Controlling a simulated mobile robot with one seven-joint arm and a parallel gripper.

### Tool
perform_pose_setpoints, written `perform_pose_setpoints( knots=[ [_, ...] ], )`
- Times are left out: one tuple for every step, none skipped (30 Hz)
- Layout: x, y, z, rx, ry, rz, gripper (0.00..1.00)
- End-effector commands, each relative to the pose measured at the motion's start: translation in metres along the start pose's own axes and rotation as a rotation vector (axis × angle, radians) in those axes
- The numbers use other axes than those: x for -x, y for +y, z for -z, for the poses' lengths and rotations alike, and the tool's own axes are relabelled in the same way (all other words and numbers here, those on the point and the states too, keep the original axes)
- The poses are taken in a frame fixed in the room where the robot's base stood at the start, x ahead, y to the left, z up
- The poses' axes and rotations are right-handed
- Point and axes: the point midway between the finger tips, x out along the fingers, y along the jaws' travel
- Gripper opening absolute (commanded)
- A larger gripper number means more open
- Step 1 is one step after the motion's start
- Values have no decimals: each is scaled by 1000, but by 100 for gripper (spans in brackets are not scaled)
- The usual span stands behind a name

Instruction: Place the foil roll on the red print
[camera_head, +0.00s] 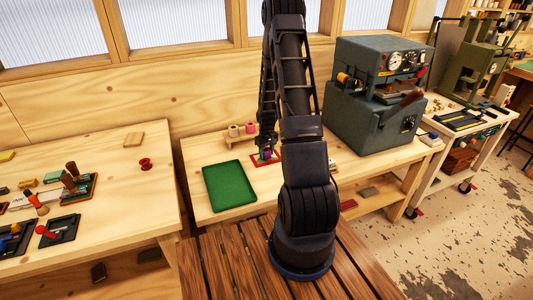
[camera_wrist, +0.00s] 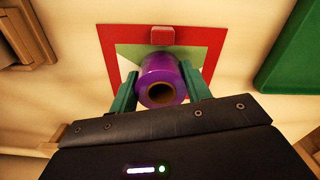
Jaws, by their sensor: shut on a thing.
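The purple foil roll (camera_wrist: 162,75) is held between the two green fingers of my gripper (camera_wrist: 159,70). Its open end with the dark core faces the wrist camera. The red print (camera_wrist: 113,45), a red-bordered square with pale and green areas inside, lies beyond the roll in the wrist view. The roll overlaps the print and hides part of it; I cannot tell whether they touch. In the head view the purple roll (camera_head: 267,154) shows small at the red print (camera_head: 256,160), partly hidden by my arm.
A green mat (camera_head: 229,187) lies left of the print. A small wooden rack (camera_head: 238,137) with pale and pink rolls stands behind it. A grey machine (camera_head: 372,95) stands to the right. A red block (camera_wrist: 162,35) sits at the print's far edge.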

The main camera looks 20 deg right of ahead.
Motion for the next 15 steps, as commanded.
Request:
perform_pose_setpoints(
  knots=[
    [0,0,0,0,0,0,23],
    [0,0,0,0,0,0,23],
    [0,0,0,0,0,0,23],
    [0,0,0,0,0,0,23],
    [-1,0,0,0,0,0,23],
    [-2,0,0,0,0,0,23],
    [-3,0,0,0,0,0,23],
    [-2,0,0,0,0,0,54],
    [-2,0,0,0,0,0,62],
    [-2,0,0,0,0,0,68],
    [-2,0,0,0,0,0,70],
    [-2,0,0,0,0,0,70],
    [-2,0,0,0,0,0,70],
    [-2,0,0,0,0,0,70],
    [-2,0,0,0,0,0,70]
  ],
)
